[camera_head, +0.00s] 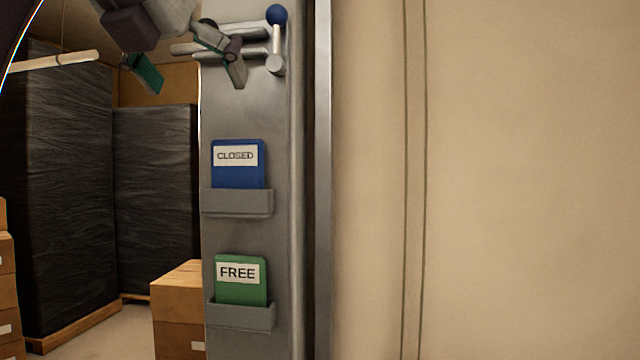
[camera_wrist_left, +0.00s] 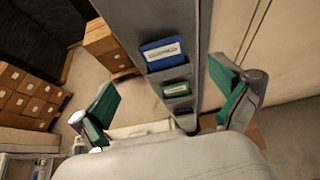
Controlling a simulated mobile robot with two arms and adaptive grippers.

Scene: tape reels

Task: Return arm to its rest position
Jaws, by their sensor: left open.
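My left gripper (camera_head: 190,72) is at the top left of the head view, in front of the upper part of a grey metal post (camera_head: 235,110). Its green-padded fingers are spread apart with nothing between them. In the left wrist view the same gripper (camera_wrist_left: 168,108) shows both fingers wide open, with the post beyond them. My right gripper is in neither view.
A lever with a blue ball (camera_head: 277,14) is on the post, close right of my left gripper. Below are a blue CLOSED card (camera_head: 238,178) and a green FREE card (camera_head: 241,292) in holders. Boxes (camera_head: 178,300) and black-wrapped stacks (camera_head: 70,190) stand left.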

